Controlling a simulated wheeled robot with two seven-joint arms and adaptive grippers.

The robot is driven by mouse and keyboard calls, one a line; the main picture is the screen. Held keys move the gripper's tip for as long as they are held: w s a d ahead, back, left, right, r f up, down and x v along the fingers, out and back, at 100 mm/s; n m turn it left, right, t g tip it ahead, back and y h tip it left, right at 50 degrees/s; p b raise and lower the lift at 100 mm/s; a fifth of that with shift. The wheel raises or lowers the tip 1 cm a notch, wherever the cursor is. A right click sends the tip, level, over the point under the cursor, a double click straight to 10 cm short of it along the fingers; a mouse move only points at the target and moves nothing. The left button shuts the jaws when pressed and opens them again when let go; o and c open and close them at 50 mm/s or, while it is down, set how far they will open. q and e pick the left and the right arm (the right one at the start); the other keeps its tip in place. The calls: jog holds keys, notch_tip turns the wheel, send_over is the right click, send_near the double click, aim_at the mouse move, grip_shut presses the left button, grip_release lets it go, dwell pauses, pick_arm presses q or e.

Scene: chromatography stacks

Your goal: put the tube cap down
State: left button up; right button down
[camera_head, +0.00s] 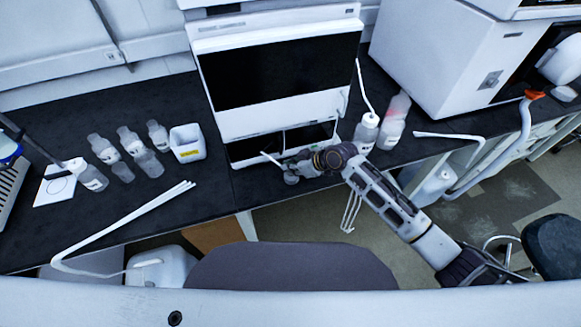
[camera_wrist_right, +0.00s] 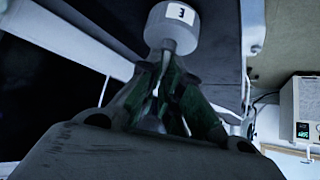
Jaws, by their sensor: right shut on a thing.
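The tube cap (camera_wrist_right: 172,30) is a pale grey round piece with a small white label bearing a dark mark, at the top of the right wrist view. My right gripper (camera_wrist_right: 167,62) is shut on its narrower lower end. In the head view my right gripper (camera_head: 299,167) is at the front edge of the black bench, before the white instrument. A small greyish round piece (camera_head: 291,178) shows at its tip, too small to identify clearly. Whether the cap touches the bench cannot be told. My left gripper is not in view.
The white instrument (camera_head: 278,112) with dark panels stands behind the gripper. A bottle with a tube (camera_head: 366,134) and a pinkish bottle (camera_head: 393,122) stand to the right. Bare bench (camera_head: 215,190) lies between.

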jog(key=shift+f, duration=0.1)
jog(key=c, duration=1.6)
grip_release()
jog(key=shift+v, duration=6.05)
jog(key=shift+a, duration=0.1)
